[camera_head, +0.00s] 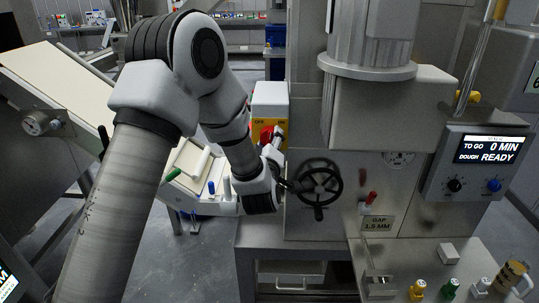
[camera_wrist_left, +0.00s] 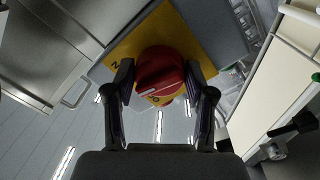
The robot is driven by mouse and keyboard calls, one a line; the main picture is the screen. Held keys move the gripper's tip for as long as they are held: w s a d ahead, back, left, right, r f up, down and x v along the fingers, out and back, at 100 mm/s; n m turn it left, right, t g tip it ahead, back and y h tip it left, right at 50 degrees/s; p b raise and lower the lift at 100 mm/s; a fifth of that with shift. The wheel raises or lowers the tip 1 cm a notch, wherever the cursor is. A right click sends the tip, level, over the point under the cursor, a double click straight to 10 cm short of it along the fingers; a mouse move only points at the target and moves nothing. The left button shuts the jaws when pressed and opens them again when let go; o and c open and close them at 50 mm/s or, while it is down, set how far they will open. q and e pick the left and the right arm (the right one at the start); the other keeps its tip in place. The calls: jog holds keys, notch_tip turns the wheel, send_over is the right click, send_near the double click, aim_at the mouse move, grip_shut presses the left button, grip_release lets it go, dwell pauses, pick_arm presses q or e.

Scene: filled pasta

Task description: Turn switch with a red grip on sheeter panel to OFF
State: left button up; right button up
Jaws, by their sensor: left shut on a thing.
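The switch has a red grip (camera_head: 266,132) on a yellow plate (camera_head: 257,145), on a grey box at the sheeter's left side. The labels OFF and ON are at the plate's top left and top right. In the left wrist view, the round red grip (camera_wrist_left: 161,66) sits between the fingers, in front of the yellow plate (camera_wrist_left: 190,42). The grip's exact angle is hard to tell. My right gripper is not in view.
A black handwheel (camera_head: 319,171) is close to the right of my left wrist. A small red-tipped lever (camera_head: 371,198) stands above the gap label (camera_head: 376,223). A screen panel (camera_head: 474,163) is further right. A pale conveyor belt (camera_head: 60,82) lies to the left.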

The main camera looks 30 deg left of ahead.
pick_arm(q)
jog(key=n+b, duration=0.3)
jog(key=b, duration=0.1)
jog(key=n+b, duration=0.6)
jog(key=b, duration=0.1)
jog(key=shift+d+f+y+b, duration=0.1)
jog(key=shift+f+y+b, duration=0.15)
jog(key=shift+y+b, duration=0.1)
jog(key=shift+r+n+b, duration=0.25)
jog(key=shift+n+b, duration=0.9)
jog(key=shift+n, duration=0.05)
jog(key=o, duration=1.2)
jog(key=v, duration=1.2)
